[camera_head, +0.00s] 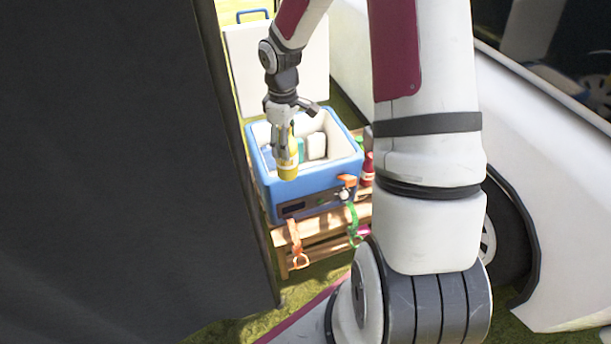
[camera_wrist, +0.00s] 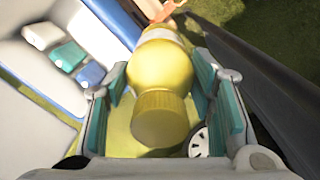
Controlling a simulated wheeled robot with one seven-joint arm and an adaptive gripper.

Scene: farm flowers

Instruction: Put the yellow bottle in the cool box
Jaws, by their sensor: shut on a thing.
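The yellow bottle (camera_head: 288,160) is held upright in my gripper (camera_head: 285,143). In the wrist view the bottle (camera_wrist: 160,80) sits between the two teal-padded fingers of my gripper (camera_wrist: 160,100), cap toward the camera. The blue cool box (camera_head: 310,188) with a white inside stands open, its white lid (camera_head: 285,70) raised at the back. In the head view the bottle overlaps the box's front left part; its exact height over the rim is hard to tell. In the wrist view the box's blue rim (camera_wrist: 112,20) lies to the left of the bottle.
White and teal items lie inside the box, including a white one (camera_head: 315,146). The box stands on a wooden crate (camera_head: 325,224). A red bottle (camera_head: 367,172) is at its right. A dark panel (camera_head: 130,180) is close on the left, a white vehicle (camera_head: 540,200) on the right.

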